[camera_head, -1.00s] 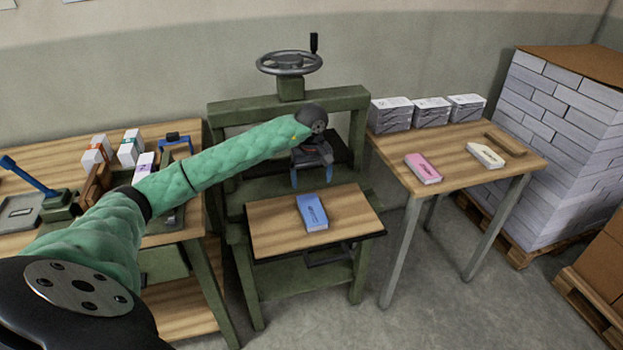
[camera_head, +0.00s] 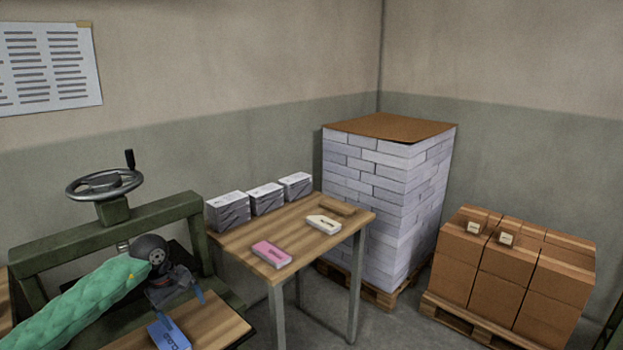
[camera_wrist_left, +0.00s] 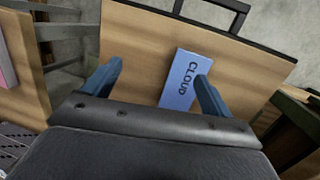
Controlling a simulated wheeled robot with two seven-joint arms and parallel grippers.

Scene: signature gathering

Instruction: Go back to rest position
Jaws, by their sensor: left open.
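My left gripper (camera_head: 181,301) reaches in from the lower left in the head view, over the wooden shelf of the green press. Its blue fingers are apart and hold nothing; they also show in the left wrist view (camera_wrist_left: 160,85). A blue block marked CLOUD (camera_wrist_left: 181,82) lies on the press's wooden board (camera_wrist_left: 150,40). In the wrist view the right finger overlaps the block's edge in the picture; I cannot tell how far above it the finger is. The blue block (camera_head: 168,334) is partly cut off in the head view. My right gripper is not in view.
The green press (camera_head: 150,218) with a handwheel (camera_head: 104,184) stands at left. A wooden table (camera_head: 300,238) beside it holds a pink block (camera_head: 272,254), a white block (camera_head: 323,224) and paper stacks (camera_head: 265,198). A tall paper pallet (camera_head: 385,200) and boxes (camera_head: 500,270) stand right.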

